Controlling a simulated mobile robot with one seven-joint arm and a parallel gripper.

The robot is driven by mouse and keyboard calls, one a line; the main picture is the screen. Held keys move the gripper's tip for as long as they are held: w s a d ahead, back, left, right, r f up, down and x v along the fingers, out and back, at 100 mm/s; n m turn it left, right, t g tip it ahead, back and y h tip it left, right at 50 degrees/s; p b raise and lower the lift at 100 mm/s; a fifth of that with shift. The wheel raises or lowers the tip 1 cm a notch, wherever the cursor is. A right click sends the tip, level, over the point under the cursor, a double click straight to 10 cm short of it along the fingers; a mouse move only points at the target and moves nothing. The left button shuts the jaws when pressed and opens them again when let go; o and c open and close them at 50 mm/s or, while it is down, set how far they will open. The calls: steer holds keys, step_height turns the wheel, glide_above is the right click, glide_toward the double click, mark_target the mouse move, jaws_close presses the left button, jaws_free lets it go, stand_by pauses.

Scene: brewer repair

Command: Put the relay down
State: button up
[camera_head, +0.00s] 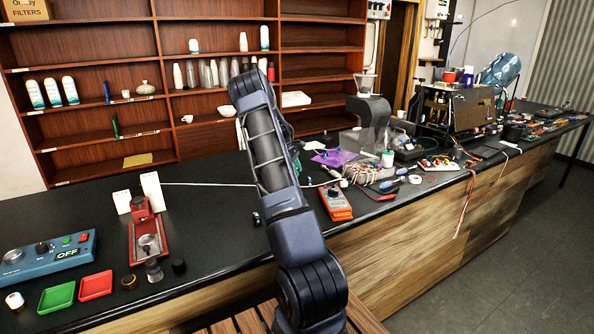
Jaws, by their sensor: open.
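I cannot pick out the relay with certainty among the small parts in this view. My gripper does not show; my own arm rises through the middle of the picture and hides part of the counter behind it. A small dark object shows just left of my arm on the counter, too small to name. A green tray (57,297) and a red tray (96,286) lie at the front left of the black counter (205,225), and both look empty.
A blue control box (48,258) marked OFF stands at the left. A red fixture (148,243) stands beside white blocks (151,190). An orange meter (335,203), tools and cables crowd the counter right of my arm. A grinder (372,115) and an opened machine (455,108) stand farther back.

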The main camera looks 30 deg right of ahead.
steer(key=shift+r, duration=0.1)
steer(key=v, duration=1)
steer(key=s+a+r+m+t+y, duration=0.1)
steer(key=s+a+r, duration=0.3)
steer(key=a+r, duration=0.15)
steer(key=s+a+r+m+t, duration=0.1)
steer(key=s+a+r+m, duration=0.1)
steer(key=s+a+r, duration=0.4)
steer(key=s+a+r+m+t+y, duration=0.2)
steer(key=s+a+r, duration=0.7)
steer(key=s, duration=0.3)
steer(key=s+a+f+m+t, duration=0.1)
steer(key=s+a, duration=0.3)
steer(key=s, duration=0.5)
steer(key=s+a+f+m+t, duration=0.1)
steer(key=s+a, duration=0.4)
steer(key=s, duration=0.4)
steer(key=s+a+f+m+t, duration=0.1)
steer(key=s+a, duration=0.3)
steer(key=s, duration=0.4)
steer(key=shift+s+a+f+m+t, duration=0.2)
steer(key=shift+s+m+t, duration=0.2)
steer(key=shift+m, duration=0.1)
